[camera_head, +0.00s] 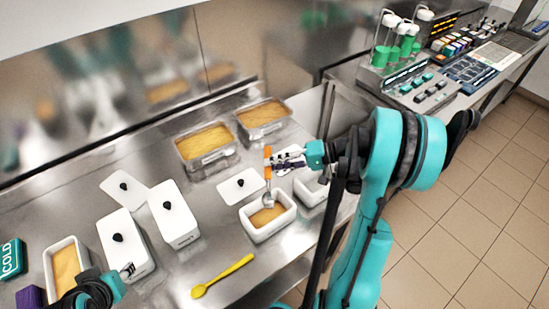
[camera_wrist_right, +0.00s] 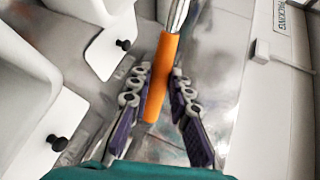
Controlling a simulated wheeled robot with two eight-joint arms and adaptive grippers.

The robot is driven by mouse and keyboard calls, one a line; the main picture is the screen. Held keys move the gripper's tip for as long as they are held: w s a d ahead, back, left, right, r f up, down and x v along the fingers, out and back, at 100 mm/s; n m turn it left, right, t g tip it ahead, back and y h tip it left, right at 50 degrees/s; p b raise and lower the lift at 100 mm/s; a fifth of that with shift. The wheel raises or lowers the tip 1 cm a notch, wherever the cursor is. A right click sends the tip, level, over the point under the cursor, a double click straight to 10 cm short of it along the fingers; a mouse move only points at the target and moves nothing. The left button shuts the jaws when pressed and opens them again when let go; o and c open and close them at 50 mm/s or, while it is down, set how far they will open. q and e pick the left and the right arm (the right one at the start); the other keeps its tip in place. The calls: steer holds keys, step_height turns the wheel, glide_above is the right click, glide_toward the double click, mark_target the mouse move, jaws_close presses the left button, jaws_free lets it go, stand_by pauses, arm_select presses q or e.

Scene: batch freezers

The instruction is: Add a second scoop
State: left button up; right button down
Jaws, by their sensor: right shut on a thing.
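My right gripper (camera_head: 278,162) is shut on the orange handle of a metal scoop (camera_head: 267,160); the handle also shows between the fingers in the right wrist view (camera_wrist_right: 162,78). The scoop hangs steeply, its bowl over or in an open white tub (camera_head: 249,228) with tan contents; contact is unclear. Two steel pans with yellow-tan contents, a left one (camera_head: 207,160) and a right one (camera_head: 264,127), stand behind. My left gripper (camera_head: 127,270) is at lower left, beside a lidded white tub (camera_head: 128,256) and an open white tub (camera_head: 51,262); its jaw opening is too small to judge.
Another lidded white tub (camera_head: 173,216) stands centre left. Loose white lids with black knobs, one left (camera_head: 130,199) and one central (camera_head: 236,193), lie on the steel counter. A yellow spoon (camera_head: 222,277) lies near the front edge. Bottles with green contents (camera_head: 380,56) stand at back right.

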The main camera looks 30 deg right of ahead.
steer(key=r+g+h+p, duration=0.1)
steer(key=h+p, duration=0.1)
steer(key=p, duration=0.3)
steer(key=a+g+h+p, duration=0.1)
steer(key=h+p, duration=0.2)
steer(key=p, duration=0.1)
steer(key=r+g+h+p, duration=0.1)
steer(key=h+p, duration=0.1)
steer(key=p, duration=0.3)
steer(key=shift+w+a+r+n+g+p, duration=0.3)
steer(key=shift+w+a+r+n+g, duration=0.05)
steer(key=shift+n+g, duration=0.05)
steer(key=h, duration=0.1)
steer(key=a+g+h, duration=0.1)
steer(key=shift+w+h+p, duration=0.2)
steer(key=shift+h+p, duration=0.2)
steer(key=r+h+p, duration=0.1)
steer(key=r+g+h, duration=0.1)
steer(key=shift+w+a+r+h+p, duration=0.1)
steer(key=shift+a+r+h+p, duration=0.1)
steer(key=shift+h+p, duration=0.15)
steer(key=shift+w, duration=0.1)
